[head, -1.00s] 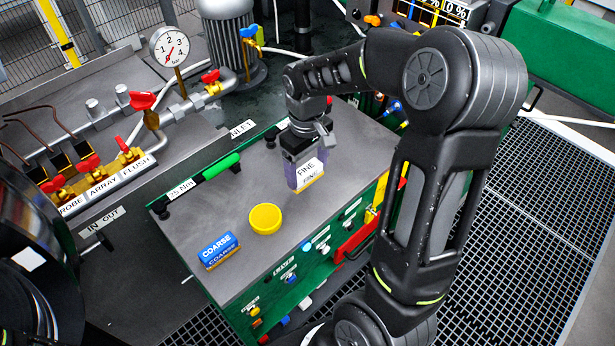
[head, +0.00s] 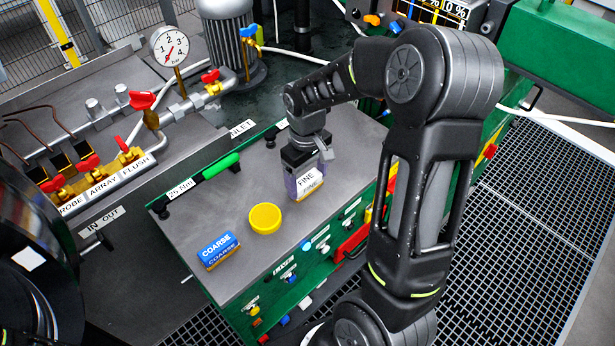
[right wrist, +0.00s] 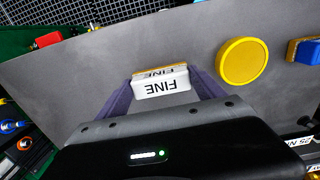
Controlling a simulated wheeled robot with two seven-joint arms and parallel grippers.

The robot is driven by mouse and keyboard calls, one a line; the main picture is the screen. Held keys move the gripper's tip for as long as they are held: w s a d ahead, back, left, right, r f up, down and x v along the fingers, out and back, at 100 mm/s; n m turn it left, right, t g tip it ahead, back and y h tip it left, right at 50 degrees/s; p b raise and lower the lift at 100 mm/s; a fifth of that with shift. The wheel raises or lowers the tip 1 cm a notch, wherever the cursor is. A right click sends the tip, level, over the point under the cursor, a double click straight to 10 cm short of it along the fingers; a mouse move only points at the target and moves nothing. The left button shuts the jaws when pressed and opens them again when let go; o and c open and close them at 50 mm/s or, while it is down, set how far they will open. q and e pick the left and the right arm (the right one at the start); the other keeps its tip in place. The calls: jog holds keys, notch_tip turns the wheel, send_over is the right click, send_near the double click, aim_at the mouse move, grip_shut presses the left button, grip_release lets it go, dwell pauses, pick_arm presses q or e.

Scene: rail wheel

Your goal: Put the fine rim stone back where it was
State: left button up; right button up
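The fine rim stone (head: 309,181) is a small white block lettered FINE with a yellowish base edge. It is over the right part of the grey bench top. My right gripper (head: 304,180) points down, with its purple fingers on both sides of the stone. In the right wrist view the stone (right wrist: 161,84) sits between the fingertips, which appear closed against its sides. I cannot tell whether its base touches the bench. A blue stone lettered COARSE (head: 219,250) lies at the bench's front left. My left gripper is not in view.
A yellow round cup (head: 265,218) stands between the two stones. A green-handled torque wrench (head: 205,175) lies along the bench's left edge. Pipes with red valves and a gauge (head: 171,46) are at the left.

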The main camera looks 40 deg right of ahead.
aim_at(307, 181)
jog(key=o, duration=0.4)
jog(key=shift+o, duration=0.2)
notch_tip(307, 181, up, 12)
jog(key=shift+r+b, duration=0.15)
jog(key=shift+b, duration=0.2)
dwell(0.9)
